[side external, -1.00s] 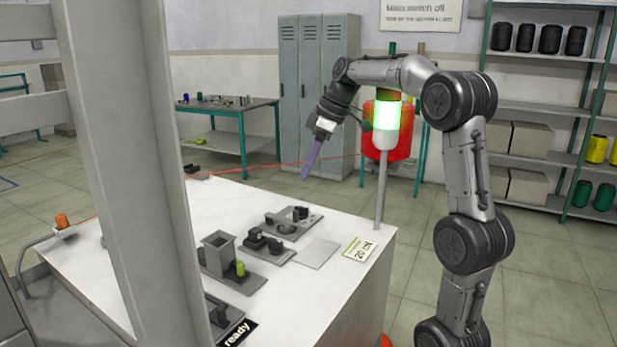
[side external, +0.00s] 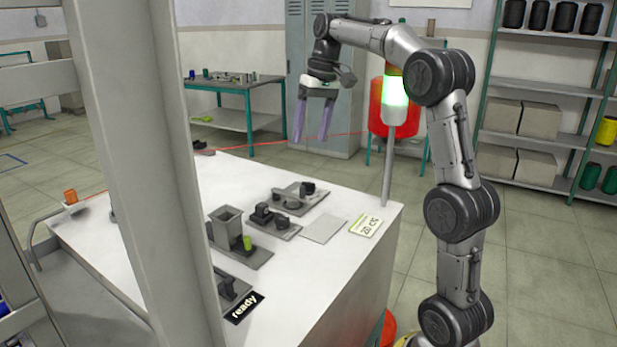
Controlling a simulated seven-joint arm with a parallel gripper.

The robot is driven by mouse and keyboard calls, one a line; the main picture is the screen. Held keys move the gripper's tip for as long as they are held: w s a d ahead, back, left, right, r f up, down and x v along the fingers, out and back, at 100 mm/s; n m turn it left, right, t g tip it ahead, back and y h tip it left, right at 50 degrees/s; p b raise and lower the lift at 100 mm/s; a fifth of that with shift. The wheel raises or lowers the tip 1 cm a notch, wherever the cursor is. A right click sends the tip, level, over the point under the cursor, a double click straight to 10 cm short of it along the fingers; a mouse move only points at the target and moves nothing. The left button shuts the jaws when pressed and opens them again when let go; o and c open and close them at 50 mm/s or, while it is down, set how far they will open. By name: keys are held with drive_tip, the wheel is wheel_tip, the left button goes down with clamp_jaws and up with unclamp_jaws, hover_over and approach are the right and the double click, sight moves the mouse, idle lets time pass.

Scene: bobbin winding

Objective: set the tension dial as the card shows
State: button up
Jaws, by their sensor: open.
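My gripper (side external: 310,138) is open and empty, with two purple fingers pointing down, in the air above the back of the white bench. The card (side external: 366,226) lies flat near the bench's right edge; its print looks like "20 cN" but is blurred. Several grey plates with dark knob-like fittings sit on the bench. One has dark round parts (side external: 264,214), another (side external: 292,198) lies behind it. I cannot tell which is the tension dial, and no dial marks can be read.
A grey box-like holder (side external: 227,227) stands beside a yellow-green bobbin (side external: 247,243). A bare grey plate (side external: 325,228) lies left of the card. A lamp post (side external: 389,165) with a lit green lamp rises at the bench's back right. A large grey upright (side external: 150,170) blocks part of the bench.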

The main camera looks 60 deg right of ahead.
sight(308, 183)
drive_tip(key=f+m, duration=0.3)
drive_tip(key=f, duration=0.1)
drive_tip(key=f+m+g, duration=0.1)
drive_tip(key=f+m, duration=0.1)
drive_tip(key=f, duration=0.2)
drive_tip(key=f+m, duration=0.3)
drive_tip(key=f, duration=0.1)
drive_tip(key=shift+w+a+m+g+h, duration=0.15)
drive_tip(key=shift+w+m+g+h, duration=0.15)
drive_tip(key=shift+g+h, duration=0.1)
clamp_jaws()
idle(0.4)
